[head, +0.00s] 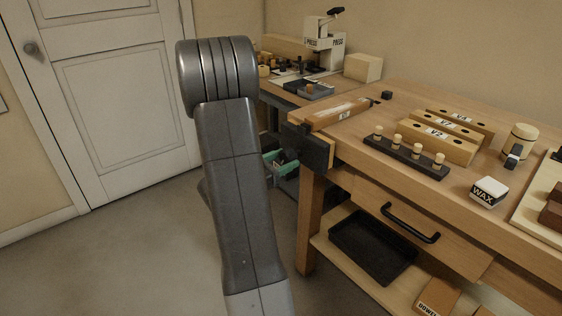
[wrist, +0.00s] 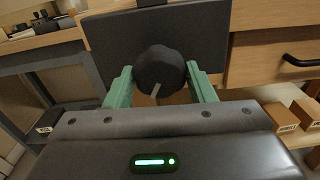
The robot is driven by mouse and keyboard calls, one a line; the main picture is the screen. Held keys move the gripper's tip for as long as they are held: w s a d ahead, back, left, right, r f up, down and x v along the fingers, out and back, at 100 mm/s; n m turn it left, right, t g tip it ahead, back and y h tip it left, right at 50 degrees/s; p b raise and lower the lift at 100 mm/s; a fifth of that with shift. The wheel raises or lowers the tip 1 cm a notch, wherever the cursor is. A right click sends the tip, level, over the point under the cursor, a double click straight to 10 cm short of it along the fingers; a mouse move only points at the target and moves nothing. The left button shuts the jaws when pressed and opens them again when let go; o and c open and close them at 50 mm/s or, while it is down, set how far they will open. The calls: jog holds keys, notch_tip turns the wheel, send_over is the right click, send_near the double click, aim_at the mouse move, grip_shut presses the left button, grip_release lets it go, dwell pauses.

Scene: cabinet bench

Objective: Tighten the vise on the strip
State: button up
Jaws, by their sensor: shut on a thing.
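The vise (head: 316,150) is on the left end of the wooden bench, with a dark front jaw plate and a wooden cheek behind it. Its round black knob (wrist: 158,68) shows in the wrist view in front of the dark jaw plate (wrist: 205,38). My gripper (wrist: 160,82) has green fingers, one on each side of the knob, and is shut on it. In the head view my arm hides much of my gripper (head: 281,160). A labelled wooden strip (head: 335,113) lies at the bench's end above the vise; I cannot tell how firmly it is held.
Wooden V-blocks (head: 437,141), a dark peg rack (head: 405,155) and a wax block (head: 488,191) stand on the bench. A drawer with a black handle (head: 410,223) is below, over a shelf with a black tray (head: 372,248). The floor at left is clear.

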jog(key=shift+m+b, duration=0.5)
jog(key=shift+b, duration=0.1)
dwell(0.3)
jog(key=o, duration=0.8)
jog(key=shift+o, duration=0.2)
jog(key=v, duration=0.7)
jog(key=shift+x, duration=3.55)
jog(key=shift+a, duration=0.1)
